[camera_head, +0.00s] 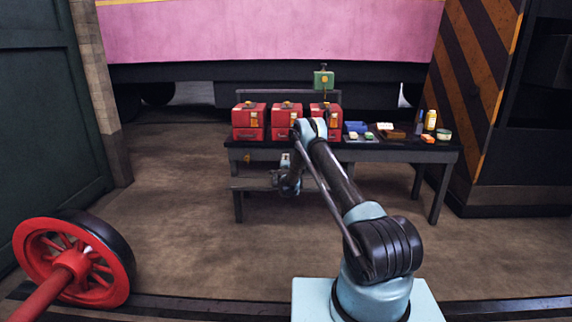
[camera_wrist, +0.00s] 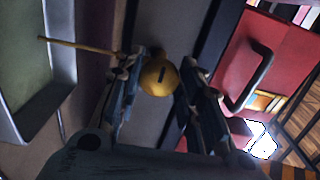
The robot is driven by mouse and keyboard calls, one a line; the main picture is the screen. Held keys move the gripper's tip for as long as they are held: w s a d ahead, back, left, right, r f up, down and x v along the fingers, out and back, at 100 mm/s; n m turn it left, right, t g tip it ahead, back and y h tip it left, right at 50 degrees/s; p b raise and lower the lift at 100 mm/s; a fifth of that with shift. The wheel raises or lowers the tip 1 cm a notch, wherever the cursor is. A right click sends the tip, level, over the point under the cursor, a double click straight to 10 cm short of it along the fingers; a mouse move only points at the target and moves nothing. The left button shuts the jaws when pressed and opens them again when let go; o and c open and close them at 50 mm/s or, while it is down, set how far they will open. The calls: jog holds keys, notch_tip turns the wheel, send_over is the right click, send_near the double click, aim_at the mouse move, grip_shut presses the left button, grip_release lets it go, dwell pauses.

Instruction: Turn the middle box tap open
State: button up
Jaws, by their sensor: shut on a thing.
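Three red boxes stand in a row on the dark bench; the middle red box (camera_head: 284,117) lies behind and above my gripper (camera_head: 286,162). In the wrist view, a round brass tap body (camera_wrist: 160,77) with a dark slot sits between the two fingers of my gripper (camera_wrist: 163,88). The fingers are closed in on it from both sides. A thin brass rod (camera_wrist: 75,45) reaches from near the left finger out to the left. In the head view the gripper and arm hide this tap, below the middle box.
The left red box (camera_head: 248,116) and right red box (camera_head: 321,114) flank the middle one. The bench (camera_head: 400,151) also bears a blue item, a dark tray and a yellow bottle (camera_head: 431,119) at right. The floor before the bench is clear.

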jog(key=o, duration=1)
jog(key=shift+s+a+f, duration=0.1)
jog(key=shift+a+f, duration=0.05)
jog(key=shift+a, duration=0.2)
jog(key=shift+o, duration=0.2)
jog(key=shift+d, duration=0.15)
jog(key=s, duration=1.2)
jog(key=shift+d, duration=0.1)
